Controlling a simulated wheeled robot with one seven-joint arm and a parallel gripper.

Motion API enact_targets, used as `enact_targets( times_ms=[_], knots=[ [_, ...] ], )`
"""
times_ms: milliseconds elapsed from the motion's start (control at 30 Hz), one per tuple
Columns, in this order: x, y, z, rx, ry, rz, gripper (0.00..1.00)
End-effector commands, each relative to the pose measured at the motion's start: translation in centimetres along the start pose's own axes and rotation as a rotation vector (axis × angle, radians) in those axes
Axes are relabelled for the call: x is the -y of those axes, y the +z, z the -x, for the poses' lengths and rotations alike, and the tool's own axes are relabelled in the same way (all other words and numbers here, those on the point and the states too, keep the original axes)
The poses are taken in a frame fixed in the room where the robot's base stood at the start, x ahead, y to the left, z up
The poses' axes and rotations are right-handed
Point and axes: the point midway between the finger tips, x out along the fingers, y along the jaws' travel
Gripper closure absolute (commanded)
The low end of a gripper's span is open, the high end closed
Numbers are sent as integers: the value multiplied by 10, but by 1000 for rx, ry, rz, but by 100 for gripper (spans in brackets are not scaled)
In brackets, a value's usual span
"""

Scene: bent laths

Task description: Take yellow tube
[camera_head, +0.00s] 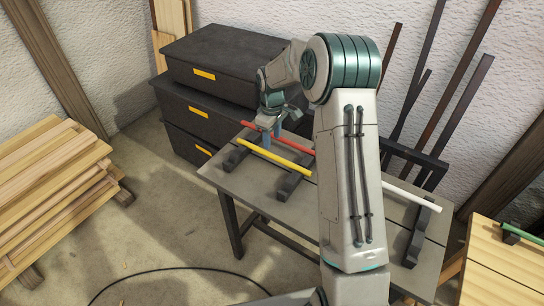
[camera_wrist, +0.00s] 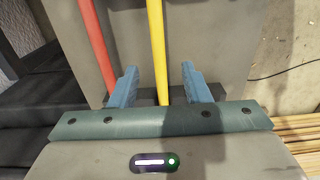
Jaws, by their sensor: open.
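The yellow tube (camera_head: 290,164) lies across dark notched supports on the grey table. It also shows in the wrist view (camera_wrist: 156,45), running up the picture between my two blue fingers. My gripper (camera_head: 273,139) is open and empty over the table, close to the yellow tube. In the wrist view my gripper (camera_wrist: 158,80) has a finger on each side of the tube, with a gap on both sides. How far the fingertips reach down beside the tube is hard to tell.
A red tube (camera_head: 292,144) lies behind the yellow one, left of my fingers in the wrist view (camera_wrist: 96,45). A white tube (camera_head: 412,195) lies on the table's right side. Black boxes (camera_head: 222,55) stand behind the table (camera_head: 235,185). Dark laths lean against the wall.

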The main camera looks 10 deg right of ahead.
Motion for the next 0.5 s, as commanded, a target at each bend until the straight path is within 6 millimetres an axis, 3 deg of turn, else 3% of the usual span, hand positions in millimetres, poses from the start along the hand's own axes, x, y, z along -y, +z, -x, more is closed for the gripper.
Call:
enact_targets(
  times_ms=[333,500],
  knots=[
    [0,0,-33,2,-1,1,57],
    [-2,-1,-59,1,-2,-1,57]
  ],
)
